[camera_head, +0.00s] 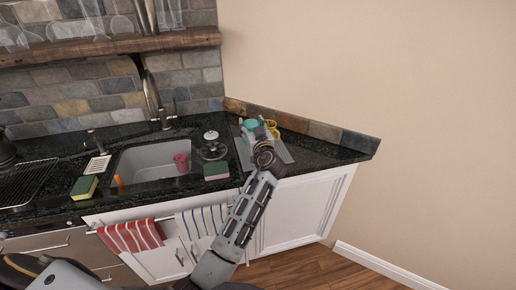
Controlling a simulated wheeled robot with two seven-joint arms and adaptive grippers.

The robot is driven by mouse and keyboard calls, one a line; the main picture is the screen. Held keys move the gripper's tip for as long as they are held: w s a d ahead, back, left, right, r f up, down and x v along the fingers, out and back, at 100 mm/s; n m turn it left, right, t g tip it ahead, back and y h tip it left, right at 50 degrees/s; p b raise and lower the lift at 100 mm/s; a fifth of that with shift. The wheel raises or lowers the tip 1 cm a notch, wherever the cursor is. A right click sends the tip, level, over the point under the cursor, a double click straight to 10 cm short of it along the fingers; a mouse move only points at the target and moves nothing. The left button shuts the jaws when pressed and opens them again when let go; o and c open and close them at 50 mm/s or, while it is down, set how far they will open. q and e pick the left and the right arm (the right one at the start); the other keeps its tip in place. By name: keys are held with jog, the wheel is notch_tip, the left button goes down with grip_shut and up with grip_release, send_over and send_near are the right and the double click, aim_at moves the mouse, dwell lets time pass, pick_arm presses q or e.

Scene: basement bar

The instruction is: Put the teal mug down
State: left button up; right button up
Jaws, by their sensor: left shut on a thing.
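The teal mug (250,124) is at the back right of the dark counter, over a grey tray or mat (243,152). My left gripper (262,143) reaches up from below and is shut on it. The gripper hides the lower part of the mug, so I cannot tell whether the mug touches the surface beneath. My right gripper is not in view.
Something yellow (271,126) stands close to the right of the mug. The sink (150,155) holds a pink cup (181,162). Bare counter (325,152) lies to the right.

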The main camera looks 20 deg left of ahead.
pick_arm(q)
notch_tip(320, 180, down, 6)
jog(key=shift+r, duration=0.15)
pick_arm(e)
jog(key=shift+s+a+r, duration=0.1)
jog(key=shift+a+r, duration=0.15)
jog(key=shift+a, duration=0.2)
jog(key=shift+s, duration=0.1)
pick_arm(q)
jog(key=shift+f+p, duration=0.4)
jog(key=shift+f, duration=1.45)
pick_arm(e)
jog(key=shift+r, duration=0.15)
pick_arm(q)
jog(key=shift+f, duration=0.15)
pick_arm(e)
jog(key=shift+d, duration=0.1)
